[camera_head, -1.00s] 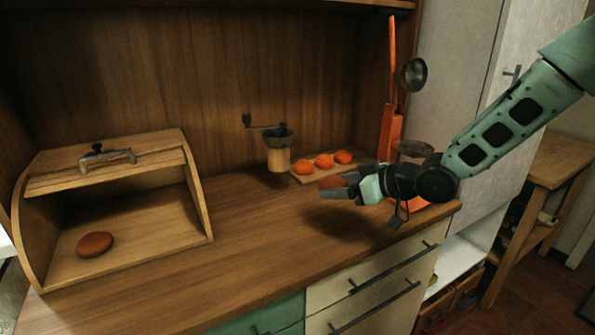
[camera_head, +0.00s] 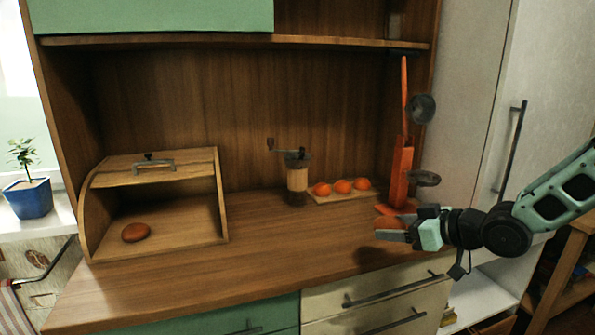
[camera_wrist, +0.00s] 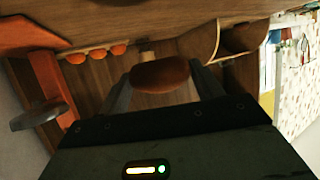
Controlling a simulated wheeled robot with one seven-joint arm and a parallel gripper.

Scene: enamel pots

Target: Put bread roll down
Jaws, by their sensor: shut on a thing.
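My gripper (camera_head: 392,230) is at the right end of the counter, in front of the orange utensil stand, pointing left. It is shut on a brown bread roll, which shows between the two fingers in the wrist view (camera_wrist: 160,74). In the head view the held roll is mostly hidden by the fingers. A second brown roll (camera_head: 135,232) lies inside the open wooden bread box (camera_head: 219,205) at the left of the counter.
A hand grinder (camera_head: 297,178) and a board with orange fruits (camera_head: 342,187) stand at the back. The orange stand (camera_head: 399,175) holds dark metal utensils close to my gripper. The counter's middle (camera_head: 265,245) is clear. A potted plant (camera_head: 28,196) stands far left.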

